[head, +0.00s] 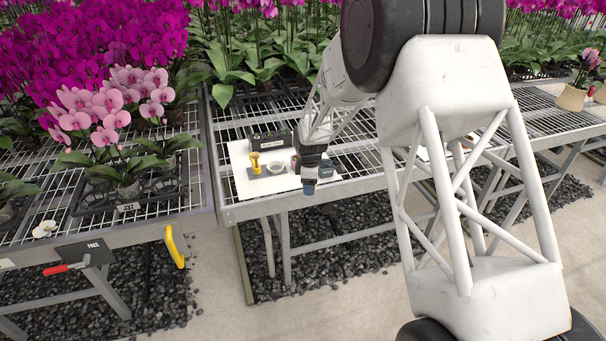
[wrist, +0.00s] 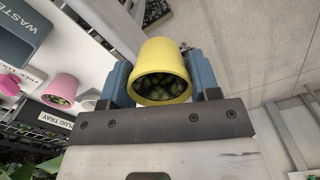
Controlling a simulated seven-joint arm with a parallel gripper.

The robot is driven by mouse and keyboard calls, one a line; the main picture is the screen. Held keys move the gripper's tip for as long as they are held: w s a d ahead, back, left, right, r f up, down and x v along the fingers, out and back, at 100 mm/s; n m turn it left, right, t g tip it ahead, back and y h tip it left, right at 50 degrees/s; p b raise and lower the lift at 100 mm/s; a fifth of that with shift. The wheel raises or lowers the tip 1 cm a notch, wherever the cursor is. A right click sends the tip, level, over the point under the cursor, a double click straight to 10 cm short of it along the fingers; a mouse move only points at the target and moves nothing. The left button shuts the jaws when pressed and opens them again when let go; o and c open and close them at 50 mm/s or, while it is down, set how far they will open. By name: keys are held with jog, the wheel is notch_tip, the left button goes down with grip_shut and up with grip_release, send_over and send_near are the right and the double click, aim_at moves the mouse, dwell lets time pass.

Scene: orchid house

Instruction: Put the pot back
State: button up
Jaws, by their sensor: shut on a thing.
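A yellow pot (wrist: 162,72) fills the middle of the wrist view, its open mouth towards the camera with dark green lumps inside. My gripper (wrist: 163,85) is shut on it, one blue finger against each side. In the head view my gripper (head: 309,188) hangs near the front edge of the middle bench, and the pot cannot be made out there. A pink pot (wrist: 62,90) with similar green lumps stands apart, to the left in the wrist view.
A box marked WASTE (wrist: 28,22) is at the wrist view's upper left. Potted orchids (head: 118,110) crowd the left bench.

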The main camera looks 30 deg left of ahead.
jog(key=w+a, duration=0.2)
jog(key=w, duration=0.1)
jog(key=w+a, duration=0.2)
jog(key=w, duration=0.1)
jog(key=w+a+f, duration=0.1)
jog(key=w+a, duration=0.2)
dwell(0.5)
jog(key=shift+w+a+f, duration=0.1)
jog(key=shift+w+a, duration=0.1)
jog(key=shift+w, duration=0.1)
jog(key=shift+f, duration=1.7)
jog(key=shift+f, duration=0.15)
jog(key=o, duration=1)
notch_tip(320, 180, up, 12)
jog(key=shift+r, duration=0.1)
